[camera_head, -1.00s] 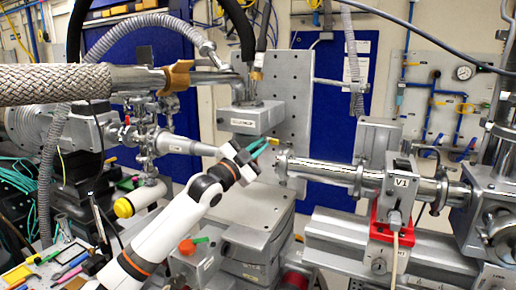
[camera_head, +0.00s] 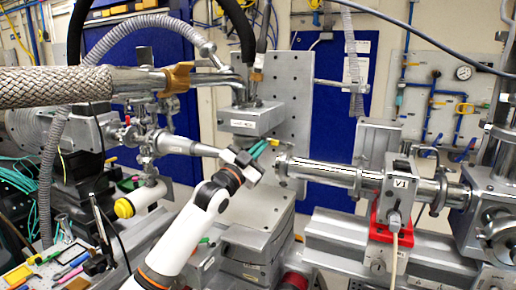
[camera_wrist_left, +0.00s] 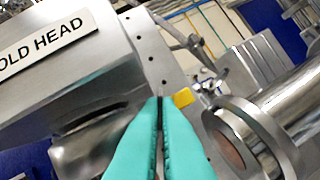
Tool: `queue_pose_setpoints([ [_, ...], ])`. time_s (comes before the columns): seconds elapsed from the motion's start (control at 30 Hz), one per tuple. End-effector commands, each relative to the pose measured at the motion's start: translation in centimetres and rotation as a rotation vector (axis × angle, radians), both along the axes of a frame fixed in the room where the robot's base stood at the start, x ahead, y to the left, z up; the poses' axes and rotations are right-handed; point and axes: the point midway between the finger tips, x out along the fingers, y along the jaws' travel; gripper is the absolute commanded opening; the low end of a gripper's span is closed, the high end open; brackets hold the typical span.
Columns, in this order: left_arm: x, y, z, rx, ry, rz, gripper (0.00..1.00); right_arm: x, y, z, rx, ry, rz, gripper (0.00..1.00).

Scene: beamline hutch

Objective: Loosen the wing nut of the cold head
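The cold head (camera_head: 252,118) is a grey metal block on the upright drilled plate; its label reads "OLD HEAD" in the left wrist view (camera_wrist_left: 45,50), cut off by the frame edge. A small yellow piece, apparently the wing nut (camera_wrist_left: 183,97), shows just right of my fingertips; it is tiny in the head view (camera_head: 274,143). My left gripper (camera_head: 262,147) has teal fingers, below the cold head. In the left wrist view its fingers (camera_wrist_left: 161,100) lie together with only a thin dark line between them. The yellow piece is beside them, not between. My right gripper is out of view.
A steel beam pipe (camera_head: 325,171) with a flange runs right of my fingers to the red-mounted V1 valve (camera_head: 395,190). Another pipe and fittings (camera_head: 150,140) stand left. Hoses (camera_head: 240,30) hang above the cold head. Loose tools (camera_head: 65,270) lie lower left.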

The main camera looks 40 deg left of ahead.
Motion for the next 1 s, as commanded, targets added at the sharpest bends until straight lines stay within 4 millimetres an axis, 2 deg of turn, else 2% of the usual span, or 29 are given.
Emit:
queue_pose_setpoints([
  [0.4,0.1,-0.2,0.1,-0.248,-0.078,0.0,0.0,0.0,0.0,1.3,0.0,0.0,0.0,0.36],
  [1.0,0.0,-0.2,0.1,-0.31,-0.1,0.0,0.0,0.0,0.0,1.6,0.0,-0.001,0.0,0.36],
])
